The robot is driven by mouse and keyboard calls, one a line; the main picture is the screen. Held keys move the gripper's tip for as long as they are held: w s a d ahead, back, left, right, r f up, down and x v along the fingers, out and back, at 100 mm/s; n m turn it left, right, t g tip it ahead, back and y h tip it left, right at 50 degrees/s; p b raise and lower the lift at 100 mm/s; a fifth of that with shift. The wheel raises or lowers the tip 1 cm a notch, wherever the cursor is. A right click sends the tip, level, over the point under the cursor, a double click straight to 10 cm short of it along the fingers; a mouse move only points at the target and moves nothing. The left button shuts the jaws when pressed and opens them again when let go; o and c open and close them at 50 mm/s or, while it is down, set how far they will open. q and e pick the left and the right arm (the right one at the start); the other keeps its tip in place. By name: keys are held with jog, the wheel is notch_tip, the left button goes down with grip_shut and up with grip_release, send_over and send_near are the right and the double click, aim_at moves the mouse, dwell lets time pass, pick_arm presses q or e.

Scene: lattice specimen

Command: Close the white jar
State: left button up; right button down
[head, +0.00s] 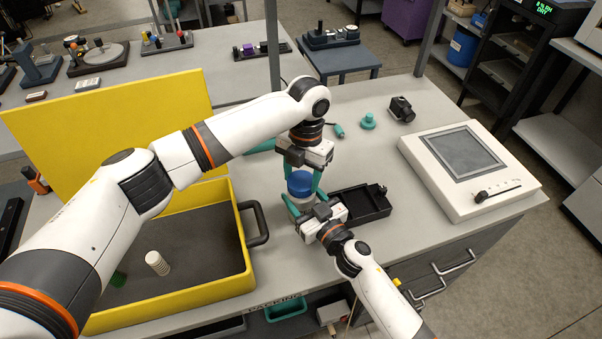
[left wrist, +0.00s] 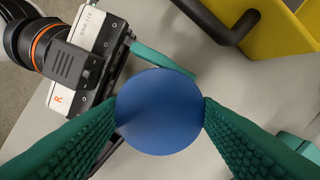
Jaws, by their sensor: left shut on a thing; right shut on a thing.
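A blue round lid (head: 300,184) sits on top of the white jar (head: 299,199), beside the yellow case. My left gripper (head: 302,176) reaches down from above, with its green fingers on opposite sides of the lid. In the left wrist view the lid (left wrist: 160,112) fills the space between the two fingers. My right gripper (head: 305,200) comes from the front, shut on the jar's body. Its white housing (left wrist: 88,52) shows beside the lid in the left wrist view. Most of the jar is hidden by the lid and grippers; whether the lid is fully seated cannot be told.
An open yellow case (head: 237,284) stands to the left, holding a white ribbed cylinder (head: 157,263). A black tray (head: 362,204) lies just right of the jar. A white device with a screen (head: 470,172) is farther right. A teal knob (head: 368,122) and black object (head: 402,108) stand behind.

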pick_arm(q)
jog(key=shift+m, duration=1)
jog(key=o, duration=1)
jog(key=shift+c, duration=0.2)
jog(key=shift+r, duration=0.1)
jog(key=shift+r, duration=2.2)
jog(key=shift+c, duration=0.4)
